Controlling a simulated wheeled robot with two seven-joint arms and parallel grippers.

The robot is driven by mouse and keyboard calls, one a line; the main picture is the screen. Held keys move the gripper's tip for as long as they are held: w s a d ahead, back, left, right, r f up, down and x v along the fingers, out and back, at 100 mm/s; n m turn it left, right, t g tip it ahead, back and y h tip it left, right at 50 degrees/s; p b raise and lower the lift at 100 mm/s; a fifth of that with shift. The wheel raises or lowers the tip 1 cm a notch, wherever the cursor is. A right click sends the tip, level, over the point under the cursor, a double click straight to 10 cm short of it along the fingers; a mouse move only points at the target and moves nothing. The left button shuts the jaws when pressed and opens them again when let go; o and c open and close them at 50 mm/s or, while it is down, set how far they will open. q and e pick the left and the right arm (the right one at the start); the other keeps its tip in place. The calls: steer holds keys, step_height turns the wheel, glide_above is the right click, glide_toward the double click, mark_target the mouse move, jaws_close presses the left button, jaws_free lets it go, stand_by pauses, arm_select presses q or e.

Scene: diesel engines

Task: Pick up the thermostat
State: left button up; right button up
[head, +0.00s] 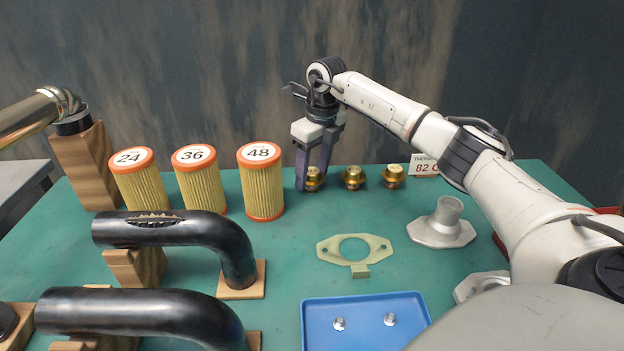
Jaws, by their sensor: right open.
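Three small brass thermostats stand in a row at the back of the green table. The left thermostat (313,178) is between the fingers of my right gripper (313,186). The middle thermostat (353,177) and the right thermostat (393,175) stand free to its right. My right gripper points down, with its fingers open on either side of the left thermostat. I cannot tell whether a finger touches it. A sign reading 82 C (425,167) stands behind the right thermostat, partly hidden by my right arm. My left gripper is not in view.
An orange-capped filter marked 48 (262,183) stands close left of my right gripper, with filters 36 (199,182) and 24 (139,182) beyond. Black hoses (185,229), a gasket (354,249), a metal housing (441,226) and a blue tray (365,339) lie nearer.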

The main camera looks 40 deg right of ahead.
steer(key=shift+f, duration=0.4)
steer(key=shift+c, duration=0.4)
steer(key=shift+w, duration=0.1)
steer(key=c, duration=0.6)
